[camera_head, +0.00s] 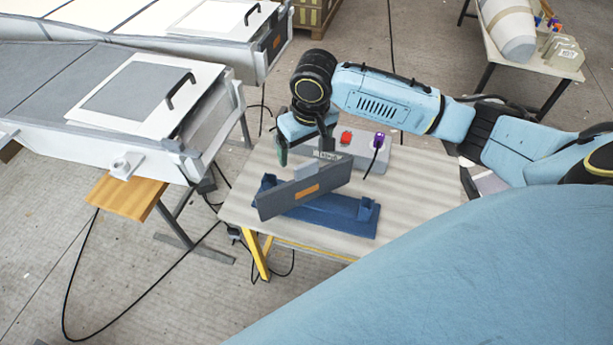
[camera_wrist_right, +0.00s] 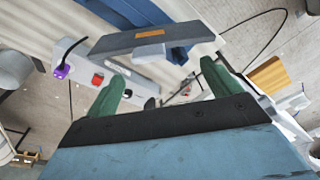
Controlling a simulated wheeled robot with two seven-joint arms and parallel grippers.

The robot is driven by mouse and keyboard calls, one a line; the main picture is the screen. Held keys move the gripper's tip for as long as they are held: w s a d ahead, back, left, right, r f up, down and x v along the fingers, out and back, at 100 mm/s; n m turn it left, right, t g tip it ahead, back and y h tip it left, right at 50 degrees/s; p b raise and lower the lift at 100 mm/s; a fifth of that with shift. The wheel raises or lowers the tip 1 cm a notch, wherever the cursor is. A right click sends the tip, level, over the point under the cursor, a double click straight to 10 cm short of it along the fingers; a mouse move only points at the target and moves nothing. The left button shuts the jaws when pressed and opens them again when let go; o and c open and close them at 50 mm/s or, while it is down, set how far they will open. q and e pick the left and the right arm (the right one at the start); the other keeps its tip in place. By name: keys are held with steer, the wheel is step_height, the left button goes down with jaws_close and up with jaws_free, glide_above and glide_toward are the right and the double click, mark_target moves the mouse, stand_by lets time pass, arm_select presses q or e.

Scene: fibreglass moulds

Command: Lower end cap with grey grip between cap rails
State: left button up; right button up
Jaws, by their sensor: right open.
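The end cap (camera_head: 290,196) is a dark grey panel with an orange label. It stands askew across the blue stand (camera_head: 345,222) on the small table; how it rests there I cannot tell. Its light grey grip (camera_head: 306,171) is on the far side and also shows in the wrist view (camera_wrist_right: 150,51). My right gripper (camera_head: 303,150) is open, with green fingers apart, just beyond the cap. In the wrist view the grip lies ahead of the fingers, apart from them. The near mould (camera_head: 115,150) has upright grey rails (camera_head: 239,97) at its open end. My left gripper is out of view.
A grey control box (camera_head: 375,152) with a red button (camera_head: 346,138) and a purple part (camera_head: 379,139) stands behind the cap. The table's right half (camera_head: 415,185) is mostly clear. A wooden ledge (camera_head: 127,195) and loose cables lie left. The far mould has a similar cap (camera_head: 272,43).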

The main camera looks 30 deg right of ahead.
mark_target(306, 164)
steer(key=shift+m, duration=0.6)
steer(key=w+f, duration=0.1)
steer(key=f, duration=0.3)
steer(key=w+d+f+b, duration=0.1)
steer(key=f, duration=0.2)
steer(key=w+d+f, duration=0.1)
steer(key=f, duration=0.3)
steer(key=shift+w+d+f, duration=0.1)
steer(key=shift+d+f, duration=0.1)
steer(key=shift+f, duration=0.1)
steer(key=shift+r, duration=0.1)
steer(key=c, duration=1.8)
